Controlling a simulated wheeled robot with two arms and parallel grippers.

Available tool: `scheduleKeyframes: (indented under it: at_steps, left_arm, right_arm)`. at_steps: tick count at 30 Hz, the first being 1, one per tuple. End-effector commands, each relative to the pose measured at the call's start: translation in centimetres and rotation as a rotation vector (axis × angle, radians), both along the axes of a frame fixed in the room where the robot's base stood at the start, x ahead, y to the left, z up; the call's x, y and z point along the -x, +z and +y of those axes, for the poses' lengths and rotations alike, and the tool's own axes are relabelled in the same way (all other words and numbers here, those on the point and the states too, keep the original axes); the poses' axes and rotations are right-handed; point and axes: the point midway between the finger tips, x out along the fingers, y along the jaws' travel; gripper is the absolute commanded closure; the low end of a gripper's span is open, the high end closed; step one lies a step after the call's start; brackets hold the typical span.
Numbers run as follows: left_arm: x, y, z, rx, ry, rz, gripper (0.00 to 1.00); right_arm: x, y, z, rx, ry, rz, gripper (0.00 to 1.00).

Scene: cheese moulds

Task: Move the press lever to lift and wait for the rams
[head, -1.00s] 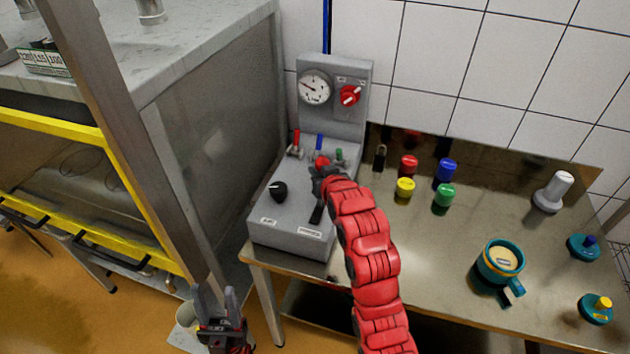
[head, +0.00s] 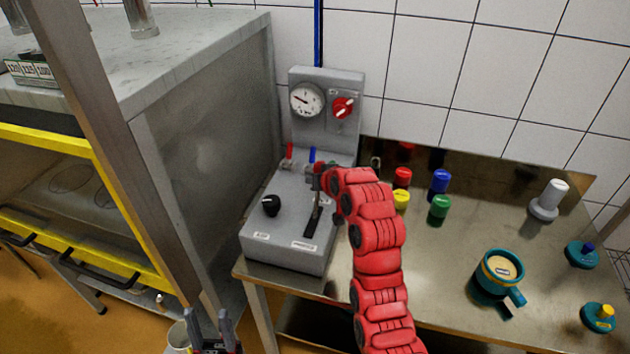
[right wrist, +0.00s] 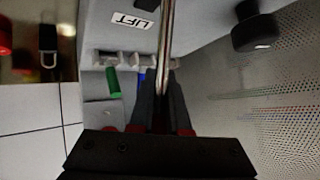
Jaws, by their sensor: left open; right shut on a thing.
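The grey press control box (head: 262,238) stands on the left end of the steel bench. Its metal lever (head: 318,207) rises from a dark slot in the top. My right gripper (head: 321,176) is at the upper part of the lever, toward the back panel. In the right wrist view, the gripper fingers (right wrist: 162,100) are shut on the shiny lever shaft (right wrist: 167,30), beside a label reading LIFT (right wrist: 132,21). My left gripper (head: 210,328) is open and empty at the bottom edge, over the floor. The rams are not clearly identifiable.
The box carries a black knob (head: 271,205), red and blue valve handles, a gauge (head: 307,100) and a red switch (head: 343,107). A yellow-edged frame (head: 85,240) is left.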

Motion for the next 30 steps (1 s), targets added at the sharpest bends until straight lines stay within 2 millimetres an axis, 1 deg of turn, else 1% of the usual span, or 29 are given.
scheduleKeyframes:
  at_steps: [1,2,6,7,15,20,24,30]
  left_arm:
    - [0.0,0.1,0.0,0.0,0.0,0.0,0.5]
    - [0.0,0.1,0.0,0.0,0.0,0.0,0.5]
    - [0.0,0.1,0.0,0.0,0.0,0.0,0.5]
    - [0.0,0.1,0.0,0.0,0.0,0.0,0.5]
    - [0.0,0.0,0.0,0.0,0.0,0.0,0.5]
    - [0.0,-0.4,0.0,0.0,0.0,0.0,0.5]
    - [0.0,-1.2,0.0,0.0,0.0,0.0,0.5]
    - [0.0,-2.5,0.0,0.0,0.0,0.0,0.5]
  right_arm:
    - [-0.2,0.7,-0.1,-0.002,-0.004,-0.015,1.0]
    - [-0.2,0.7,-0.1,-0.002,-0.005,-0.016,0.82]
    - [-0.2,0.7,-0.1,-0.002,-0.005,-0.016,0.57]
    - [-0.2,0.6,-0.1,-0.001,-0.004,-0.015,0.55]
    - [-0.1,0.3,-0.1,0.0,-0.002,-0.008,0.55]
    - [0.6,0.8,-0.4,-0.001,-0.002,-0.01,0.55]
    - [2.2,1.9,-1.1,-0.001,-0.004,-0.012,0.55]
    - [5.4,4.7,-2.5,-0.002,-0.004,-0.015,0.55]
